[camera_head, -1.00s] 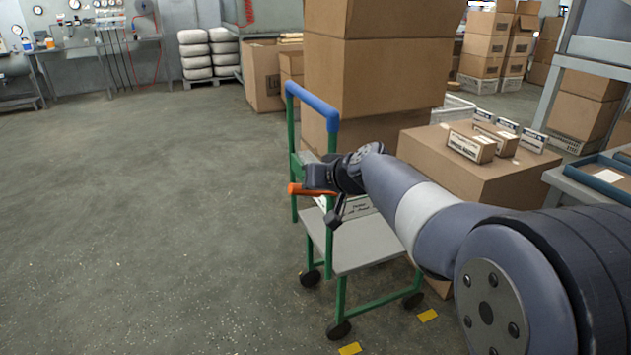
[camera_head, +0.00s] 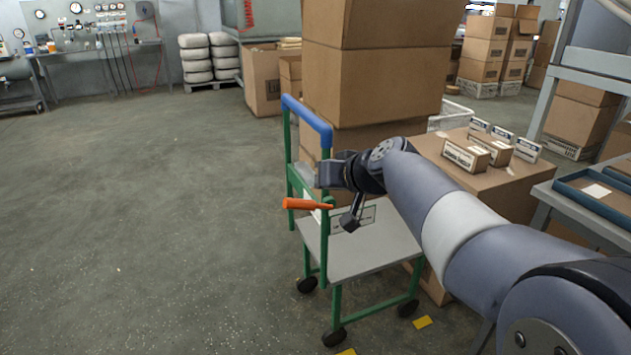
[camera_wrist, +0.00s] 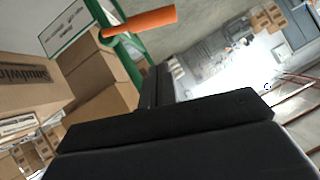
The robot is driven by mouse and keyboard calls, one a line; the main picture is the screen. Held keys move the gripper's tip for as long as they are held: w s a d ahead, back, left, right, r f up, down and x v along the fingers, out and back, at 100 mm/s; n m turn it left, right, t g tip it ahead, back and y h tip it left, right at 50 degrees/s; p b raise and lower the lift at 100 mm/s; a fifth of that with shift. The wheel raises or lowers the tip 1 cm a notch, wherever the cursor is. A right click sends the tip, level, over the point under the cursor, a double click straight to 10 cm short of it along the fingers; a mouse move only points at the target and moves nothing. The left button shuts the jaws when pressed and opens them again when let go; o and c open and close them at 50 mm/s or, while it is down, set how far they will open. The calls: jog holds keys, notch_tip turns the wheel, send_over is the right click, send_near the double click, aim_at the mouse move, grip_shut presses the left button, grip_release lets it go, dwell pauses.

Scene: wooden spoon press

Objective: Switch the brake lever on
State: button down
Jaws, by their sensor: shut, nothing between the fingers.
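The lever points left and lies nearly level. It also shows at the top of the wrist view (camera_wrist: 140,22), joined to the green frame. My gripper (camera_head: 328,175) is shut and empty, just above the lever's right end beside the green upright. The wrist view shows a narrow gap between my dark fingers (camera_wrist: 158,80) and the lever. Whether any other part of my gripper touches the cart I cannot tell.
Tall cardboard boxes (camera_head: 375,85) stand behind the cart. A lower carton (camera_head: 480,185) with small labelled boxes is to the right. A grey rack with a blue tray (camera_head: 600,195) stands at the far right. The floor (camera_head: 150,220) to the left is clear.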

jog(key=v, duration=0.5)
jog(key=shift+d+p, duration=0.15)
jog(key=shift+p, duration=0.25)
jog(key=b+x, duration=0.3)
jog(key=x, duration=0.7)
jog(key=shift+w+d+f+m+y+p, duration=0.1)
jog(key=shift+w+d+m+y+p, duration=0.25)
jog(key=shift+d+m+y+p, duration=0.45)
jog(key=shift+w+d+m+y+p, duration=0.35)
jog(key=shift+d+m+y+p, duration=0.2)
jog(key=shift+m+y, duration=0.4)
jog(key=shift+w+d+f+m+y+p, duration=0.1)
jog(key=shift+w+d+m+y+p, duration=0.25)
jog(key=shift+d+m+y+p, duration=0.5)
jog(key=shift+a+f+b, duration=0.1)
jog(key=shift+a+b, duration=0.15)
jog(key=shift+b, duration=0.05)
